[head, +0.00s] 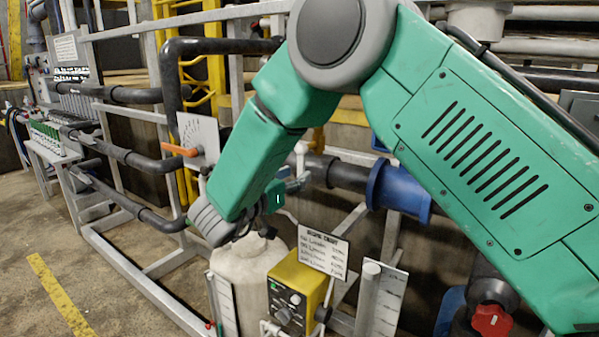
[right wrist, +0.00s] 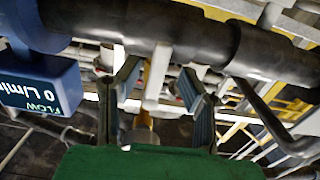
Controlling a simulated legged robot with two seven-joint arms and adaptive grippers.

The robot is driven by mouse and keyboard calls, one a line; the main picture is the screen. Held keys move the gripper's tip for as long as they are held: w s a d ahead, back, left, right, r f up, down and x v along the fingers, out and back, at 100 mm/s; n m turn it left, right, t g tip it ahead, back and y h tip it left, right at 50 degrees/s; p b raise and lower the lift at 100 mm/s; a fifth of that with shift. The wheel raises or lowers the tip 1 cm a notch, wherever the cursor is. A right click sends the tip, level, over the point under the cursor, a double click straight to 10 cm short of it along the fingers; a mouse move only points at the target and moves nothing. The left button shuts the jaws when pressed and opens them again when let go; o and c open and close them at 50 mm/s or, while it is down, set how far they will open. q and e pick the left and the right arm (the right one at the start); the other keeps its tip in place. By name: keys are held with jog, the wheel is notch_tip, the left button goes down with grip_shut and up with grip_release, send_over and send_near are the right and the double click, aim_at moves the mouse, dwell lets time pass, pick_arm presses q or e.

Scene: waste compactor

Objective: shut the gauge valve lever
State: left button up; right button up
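An orange lever (head: 180,150) sticks out to the left from a white marked plate (head: 198,138) in the head view; I cannot tell for sure that it is the gauge valve lever. My right gripper (head: 292,183) is to the right of and below that plate, partly hidden behind my forearm. In the right wrist view its two fingers (right wrist: 155,105) are spread apart. A pale stub (right wrist: 158,75) from the dark pipe and a small yellow-tan part (right wrist: 140,133) show between the fingers. Contact cannot be made out. My left gripper is not in view.
A blue flow meter (right wrist: 40,80) is close to the fingers at the left of the wrist view. The dark pipe (right wrist: 150,30) runs across. A yellow control box (head: 300,290), a sign (head: 322,252) and a pale tank (head: 248,268) stand below my wrist. Floor at left is clear.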

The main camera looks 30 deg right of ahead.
aim_at(299, 174)
jog(key=shift+x, duration=1.5)
grip_shut()
